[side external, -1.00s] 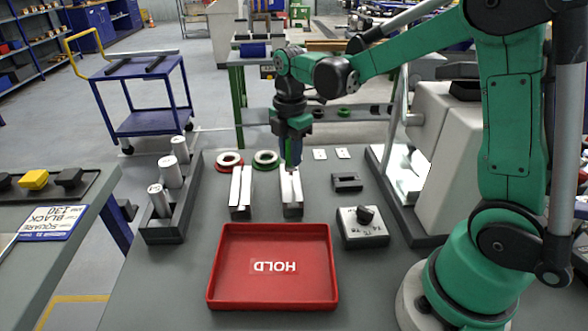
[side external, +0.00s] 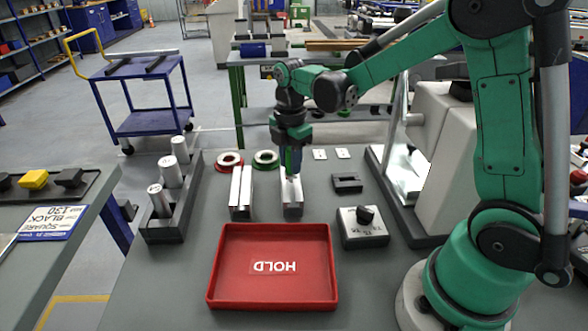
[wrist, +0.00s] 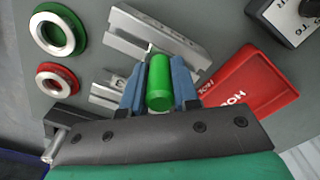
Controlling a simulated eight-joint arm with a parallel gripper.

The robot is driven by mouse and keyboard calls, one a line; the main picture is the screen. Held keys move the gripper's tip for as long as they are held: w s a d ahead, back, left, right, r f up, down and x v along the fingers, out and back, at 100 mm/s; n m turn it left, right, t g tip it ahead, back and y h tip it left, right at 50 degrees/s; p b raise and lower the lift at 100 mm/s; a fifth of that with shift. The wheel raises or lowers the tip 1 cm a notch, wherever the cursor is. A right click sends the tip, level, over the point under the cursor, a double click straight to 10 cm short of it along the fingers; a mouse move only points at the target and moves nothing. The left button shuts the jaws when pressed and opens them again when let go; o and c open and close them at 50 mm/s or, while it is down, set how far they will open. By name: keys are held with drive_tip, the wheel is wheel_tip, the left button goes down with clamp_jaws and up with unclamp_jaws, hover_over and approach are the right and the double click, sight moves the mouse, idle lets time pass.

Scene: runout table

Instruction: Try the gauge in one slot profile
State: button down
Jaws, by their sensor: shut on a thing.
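The gauge (wrist: 159,84) has a green cylindrical handle and a thin tip. My gripper (wrist: 160,88) is shut on the handle between its blue fingers. In the side view my gripper (side external: 291,166) is over the right-hand silver slot profile (side external: 293,203), at its far part. In the wrist view the tip reaches the near edge of this profile (wrist: 165,30); I cannot tell whether it is in a slot. The other profile (side external: 241,198) lies to the left, and part of it (wrist: 105,92) shows beside the fingers in the wrist view.
A red HOLD tray (side external: 222,292) lies in front of the profiles. A red ring (side external: 230,158) and a green ring (side external: 266,159) lie behind. A rack of cylinders (side external: 164,231) stands left. A dial block (side external: 362,236) and a black slotted block (side external: 347,183) lie right.

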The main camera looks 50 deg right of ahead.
drive_tip(key=shift+f, duration=0.85)
idle(1.5)
drive_tip(key=shift+r, duration=2.55)
